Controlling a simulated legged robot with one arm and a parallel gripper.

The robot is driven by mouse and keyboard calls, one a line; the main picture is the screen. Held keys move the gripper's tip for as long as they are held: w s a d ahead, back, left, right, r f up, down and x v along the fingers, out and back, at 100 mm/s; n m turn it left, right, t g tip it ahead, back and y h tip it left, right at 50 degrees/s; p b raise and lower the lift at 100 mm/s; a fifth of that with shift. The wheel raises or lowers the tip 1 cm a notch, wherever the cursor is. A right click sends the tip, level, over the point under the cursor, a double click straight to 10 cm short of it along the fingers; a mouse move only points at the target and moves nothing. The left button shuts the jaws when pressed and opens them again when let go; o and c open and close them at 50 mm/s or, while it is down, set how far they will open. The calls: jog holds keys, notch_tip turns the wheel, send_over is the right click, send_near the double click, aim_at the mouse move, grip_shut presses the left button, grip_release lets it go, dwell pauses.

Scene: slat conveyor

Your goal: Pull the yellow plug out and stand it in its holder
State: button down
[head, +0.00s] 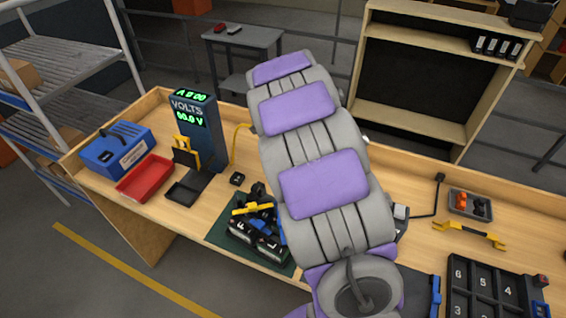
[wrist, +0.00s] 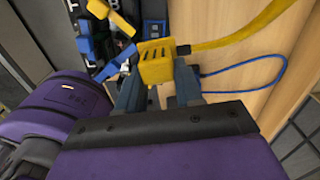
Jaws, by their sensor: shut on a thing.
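In the wrist view my gripper (wrist: 157,80) is shut on the yellow plug (wrist: 155,60), a slotted yellow block between the two fingers. Its yellow cable (wrist: 245,35) runs off to the upper right. The plug's far end is out of sight, so I cannot tell whether it sits in a socket. In the head view my arm hides the gripper and plug; part of the yellow cable (head: 238,140) shows left of the arm. A yellow bracket on a black stand (head: 186,192) is in front of the volts meter (head: 196,115); I cannot tell if it is the holder.
A battery pack (head: 262,248) with a yellow bar lies on a green mat left of my arm. A red tray (head: 145,178) and a blue box (head: 117,147) stand at the bench's left end. A yellow handle (head: 470,234) and black numbered tray (head: 480,290) lie to the right.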

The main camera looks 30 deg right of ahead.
jog(key=shift+m, duration=0.4)
jog(key=w+a+p, duration=0.4)
jog(key=w, duration=0.5)
jog(key=w+a+p, duration=0.3)
jog(key=w+p, duration=0.1)
jog(key=w, duration=0.6)
jog(key=shift+w+a, duration=0.2)
jog(key=shift+a, duration=0.2)
jog(key=shift+r, duration=0.1)
jog(key=shift+w+a, duration=0.1)
jog(key=shift+a, duration=0.05)
